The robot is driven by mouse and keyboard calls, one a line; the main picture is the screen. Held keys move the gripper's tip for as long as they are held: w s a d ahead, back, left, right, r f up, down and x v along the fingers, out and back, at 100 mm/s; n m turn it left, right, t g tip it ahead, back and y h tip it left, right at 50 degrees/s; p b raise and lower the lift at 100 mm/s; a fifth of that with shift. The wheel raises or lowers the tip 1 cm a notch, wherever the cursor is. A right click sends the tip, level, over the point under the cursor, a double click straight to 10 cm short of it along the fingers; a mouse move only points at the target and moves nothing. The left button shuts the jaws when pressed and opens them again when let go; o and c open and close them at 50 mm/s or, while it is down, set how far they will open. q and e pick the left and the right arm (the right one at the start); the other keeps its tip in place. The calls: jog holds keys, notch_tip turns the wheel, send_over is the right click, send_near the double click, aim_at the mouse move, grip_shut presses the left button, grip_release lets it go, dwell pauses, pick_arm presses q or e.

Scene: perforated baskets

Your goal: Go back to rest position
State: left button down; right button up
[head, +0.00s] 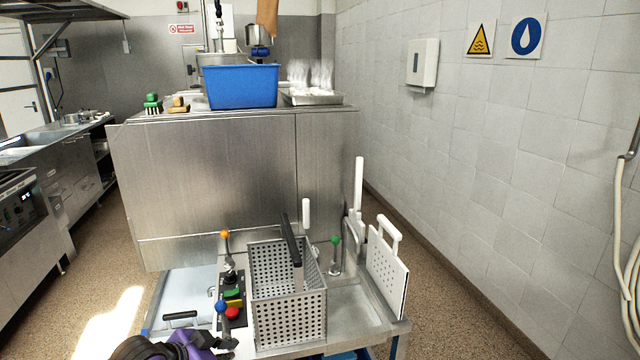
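A dark and purple part of my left arm and gripper (205,343) shows at the bottom left edge, cut off by the frame. It is left of the perforated basket, and its fingers are too unclear to tell whether they are open or shut. My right gripper is not in view. A grey perforated metal basket (288,318) stands upright on the steel bench, with a dark bar-like handle (291,241) above it. Its inside looks empty where I can see it.
Control levers with orange (224,234), blue (221,306) and green (335,240) knobs stand around the basket. A white perforated panel (387,270) leans at right. A large steel cabinet (215,180) carries a blue bin (240,87). Open floor lies left; a tiled wall bounds the right.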

pick_arm(q)
jog(key=s+f+n+y+p, duration=0.1)
jog(key=s+f+n, duration=0.2)
jog(key=s, duration=1)
jog(key=s+d+f+n+y+p, duration=0.1)
jog(key=s+f+n, duration=0.2)
jog(key=s+f, duration=0.4)
jog(key=s+d+f+n+y+p, duration=0.1)
jog(key=s+f+n, duration=0.2)
jog(key=s, duration=1.6)
notch_tip(320, 180, down, 3)
jog(key=shift+d+r+t+y, duration=0.1)
jog(key=shift+d+t+y, duration=0.1)
jog(key=shift+t+y, duration=0.1)
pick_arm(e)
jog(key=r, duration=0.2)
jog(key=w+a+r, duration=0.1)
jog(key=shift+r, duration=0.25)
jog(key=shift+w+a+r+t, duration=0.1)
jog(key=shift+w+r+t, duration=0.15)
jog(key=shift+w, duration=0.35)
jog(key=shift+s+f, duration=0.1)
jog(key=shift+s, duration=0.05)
